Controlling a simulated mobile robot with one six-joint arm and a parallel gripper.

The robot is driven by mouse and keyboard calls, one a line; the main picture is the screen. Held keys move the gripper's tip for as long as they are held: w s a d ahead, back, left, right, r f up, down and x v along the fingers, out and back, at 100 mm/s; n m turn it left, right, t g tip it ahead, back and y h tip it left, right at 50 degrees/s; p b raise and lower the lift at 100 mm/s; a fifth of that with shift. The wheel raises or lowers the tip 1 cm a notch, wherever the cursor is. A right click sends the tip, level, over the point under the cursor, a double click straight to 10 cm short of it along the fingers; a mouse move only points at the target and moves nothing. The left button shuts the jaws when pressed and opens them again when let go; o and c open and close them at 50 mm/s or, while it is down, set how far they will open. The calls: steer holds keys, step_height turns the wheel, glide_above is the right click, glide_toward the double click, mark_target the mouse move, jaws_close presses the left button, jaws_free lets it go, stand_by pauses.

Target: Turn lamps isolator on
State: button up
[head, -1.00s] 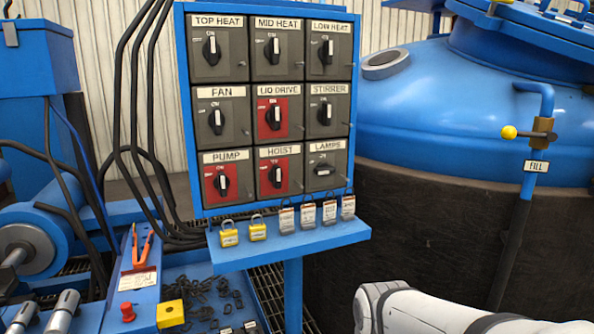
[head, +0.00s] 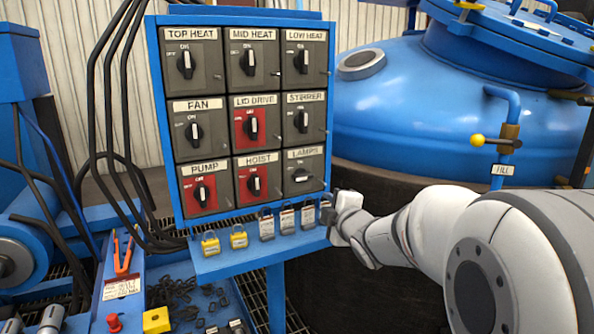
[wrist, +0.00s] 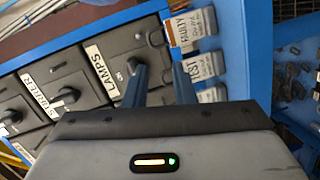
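The lamps isolator (head: 303,170) is the bottom right switch of the blue panel in the head view. Its black handle (head: 301,175) lies sideways, while the other handles stand about upright. In the wrist view the LAMPS box (wrist: 108,68) is just left of my fingers, and its handle is partly hidden by the left finger. My gripper (wrist: 160,85) is open, its two dark blue fingers apart with nothing seen between them. In the head view my wrist (head: 348,220) is just right of the panel's lower right corner; the fingertips are not clear there.
A blue shelf (head: 225,263) under the panel carries yellow padlocks (head: 238,240) and tagged locks (head: 287,221), close to my wrist. The hoist switch (head: 254,184) adjoins on the left. The blue vessel (head: 410,100) stands to the right.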

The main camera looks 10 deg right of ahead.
mark_target(306, 178)
steer(key=shift+w+a+r+n+t+y+b, duration=0.2)
steer(key=shift+w+a+r+n+y, duration=0.4)
steer(key=shift+w, duration=0.8)
steer(key=shift+w+a+r+n+t+y+b, duration=0.2)
steer(key=shift+w+a+r+n+y, duration=0.45)
steer(key=shift+w, duration=0.75)
steer(key=shift+w+a+r+n+t+y+b, duration=0.2)
steer(key=shift+w+a+r+n, duration=0.3)
steer(key=shift+w+a+n, duration=0.65)
steer(key=shift+w+d+m, duration=0.25)
steer(key=shift+d+m, duration=0.05)
steer(key=shift+d, duration=0.05)
